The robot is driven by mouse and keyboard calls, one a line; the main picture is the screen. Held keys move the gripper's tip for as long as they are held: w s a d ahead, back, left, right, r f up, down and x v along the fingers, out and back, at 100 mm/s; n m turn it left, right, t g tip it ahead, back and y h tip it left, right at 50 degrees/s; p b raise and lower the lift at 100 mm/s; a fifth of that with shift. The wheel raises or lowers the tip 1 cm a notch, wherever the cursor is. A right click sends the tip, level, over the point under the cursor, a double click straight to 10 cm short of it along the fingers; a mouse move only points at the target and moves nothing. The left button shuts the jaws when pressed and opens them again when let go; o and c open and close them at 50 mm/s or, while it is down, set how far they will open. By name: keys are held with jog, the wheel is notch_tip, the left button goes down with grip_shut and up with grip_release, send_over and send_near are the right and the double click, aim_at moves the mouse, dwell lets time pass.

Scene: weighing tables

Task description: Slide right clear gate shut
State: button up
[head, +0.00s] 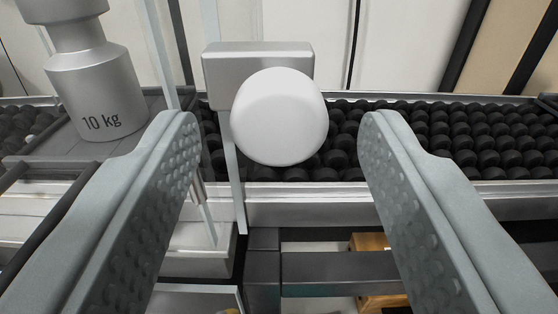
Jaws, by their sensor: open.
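The right clear gate (233,187) is a narrow transparent panel seen nearly edge-on, running down past the front rail. A grey metal block (258,58) sits at its upper part and bears a round white knob (279,117) facing me. My gripper (280,150) is open, with one grey padded finger on each side of the knob. The knob lies between the fingers in the picture and looks apart from both. I cannot tell how far beyond the fingertips it is. The gate's lower left side is partly hidden by the left finger.
A steel weight marked 10 kg (97,92) stands on a dark grey platform at left. A conveyor of black rollers (440,135) runs behind the knob to the right, with a metal front rail (300,208). A wooden piece (372,243) shows below the rail.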

jog(key=s, duration=1.6)
jog(key=shift+r, duration=0.1)
